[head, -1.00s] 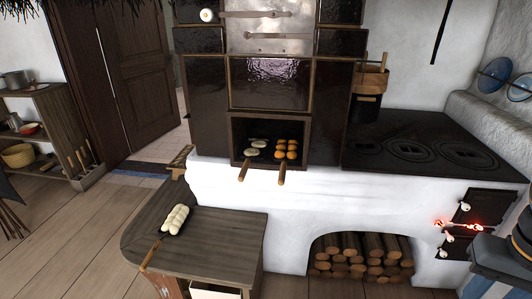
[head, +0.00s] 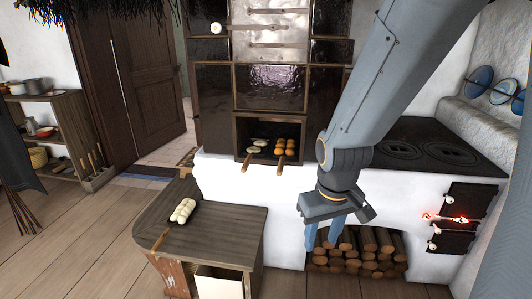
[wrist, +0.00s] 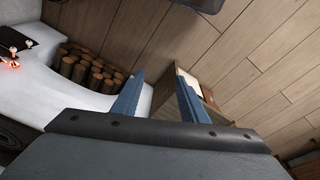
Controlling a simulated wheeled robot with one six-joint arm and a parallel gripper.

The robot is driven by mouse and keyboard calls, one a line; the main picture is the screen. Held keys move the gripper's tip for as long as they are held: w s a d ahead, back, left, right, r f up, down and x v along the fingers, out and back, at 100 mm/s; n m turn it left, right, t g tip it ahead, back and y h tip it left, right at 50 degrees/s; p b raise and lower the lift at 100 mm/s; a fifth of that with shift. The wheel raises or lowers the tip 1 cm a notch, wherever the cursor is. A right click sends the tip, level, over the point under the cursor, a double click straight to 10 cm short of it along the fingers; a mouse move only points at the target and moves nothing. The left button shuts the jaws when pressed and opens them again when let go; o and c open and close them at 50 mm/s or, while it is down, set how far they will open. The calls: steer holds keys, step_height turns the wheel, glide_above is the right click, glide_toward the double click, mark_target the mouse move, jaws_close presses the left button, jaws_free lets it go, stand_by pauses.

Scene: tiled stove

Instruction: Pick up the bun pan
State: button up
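A pan of golden-brown buns (head: 286,147) sits in the right half of the open stove niche (head: 240,140). Its wooden handle (head: 280,165) sticks out over the front edge. Beside it on the left is a pan of paler, flat pieces (head: 258,146), its handle (head: 248,165) also sticking out. Another pan, on the wooden bench, bears a pale loaf or row of buns (head: 183,211). My gripper (head: 352,232) hangs fingers down in front of the stove, right of and below the niche. Its blue fingers stand apart and empty in the wrist view (wrist: 160,98).
The wooden bench (head: 225,230) stands at the lower left, with a white bin (head: 218,282) under it. Firewood (head: 345,255) fills the arch behind my gripper. The stove's firebox (head: 470,215) glows at the right. The floor at left is clear.

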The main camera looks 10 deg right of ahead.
steer(key=w+d+f+n+t+b, duration=0.1)
steer(key=w+f+n+t+b, duration=0.2)
steer(key=w, duration=0.7)
steer(key=w+d+f+n+t+b, duration=0.1)
steer(key=w+f+n+t+b, duration=0.25)
steer(key=w, duration=0.75)
steer(key=n+t+y+b, duration=0.45)
steer(key=n+t, duration=0.45)
steer(key=n, duration=0.4)
glide_toward(280, 169)
steer(key=w+f, duration=0.1)
steer(key=w, duration=0.2)
steer(key=shift+y, duration=0.35)
steer(key=shift+p+x, duration=0.55)
steer(key=shift+x, duration=3.65)
steer(key=shift+d+f, duration=0.1)
jaws_close()
